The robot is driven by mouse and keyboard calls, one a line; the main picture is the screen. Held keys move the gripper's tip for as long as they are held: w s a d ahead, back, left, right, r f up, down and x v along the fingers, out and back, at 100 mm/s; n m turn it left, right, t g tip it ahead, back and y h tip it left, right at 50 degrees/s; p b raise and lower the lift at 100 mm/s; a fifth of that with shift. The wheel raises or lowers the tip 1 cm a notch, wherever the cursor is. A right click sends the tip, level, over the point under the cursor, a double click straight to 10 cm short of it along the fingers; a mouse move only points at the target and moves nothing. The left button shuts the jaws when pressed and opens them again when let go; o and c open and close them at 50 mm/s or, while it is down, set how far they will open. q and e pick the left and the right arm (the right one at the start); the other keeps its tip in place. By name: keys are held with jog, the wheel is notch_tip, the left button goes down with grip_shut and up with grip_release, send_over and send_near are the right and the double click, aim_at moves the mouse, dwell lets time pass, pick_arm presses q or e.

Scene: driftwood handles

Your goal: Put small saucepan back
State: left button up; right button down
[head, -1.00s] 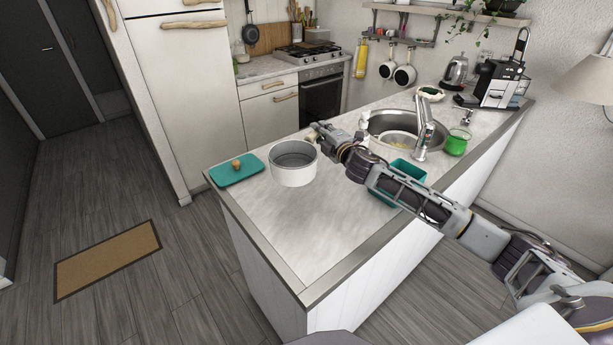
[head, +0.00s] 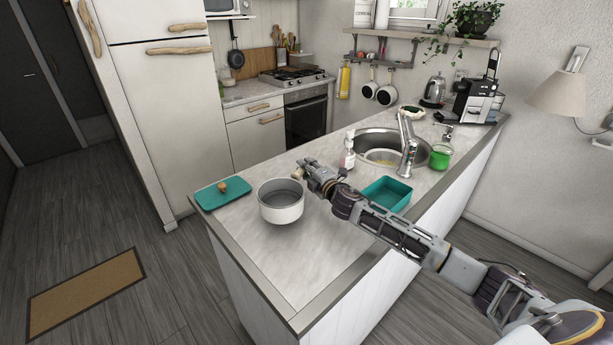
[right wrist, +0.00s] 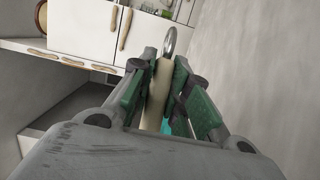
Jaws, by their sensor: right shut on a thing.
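The small saucepan (head: 281,208) is a white pot with a grey inside, upright over the near left part of the island counter. I cannot tell whether its base touches the counter. My right gripper (head: 308,172) is just behind and right of its rim. In the right wrist view my right gripper (right wrist: 158,95) has its green pads shut on a cream handle (right wrist: 158,88) with a metal ring at its end. The pot itself is hidden in that view. My left gripper is not in view.
A teal board (head: 215,197) with a small brown item lies left of the pot. A teal tray (head: 387,193), soap bottle (head: 347,155), sink (head: 375,140) and green cup (head: 440,157) are to the right. Two white pans (head: 387,94) hang on the back wall. The near counter is clear.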

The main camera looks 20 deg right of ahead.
notch_tip(320, 180, down, 3)
jog(key=shift+r, duration=0.15)
pick_arm(q)
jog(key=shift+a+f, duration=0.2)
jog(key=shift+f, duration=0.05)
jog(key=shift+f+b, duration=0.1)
jog(key=shift+b, duration=0.25)
pick_arm(e)
jog(key=shift+f, duration=0.25)
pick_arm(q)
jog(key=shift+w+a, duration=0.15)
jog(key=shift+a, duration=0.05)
pick_arm(e)
jog(key=c, duration=1.4)
grip_release()
jog(key=shift+o, duration=0.2)
jog(key=shift+f, duration=0.1)
jog(key=shift+s, duration=0.1)
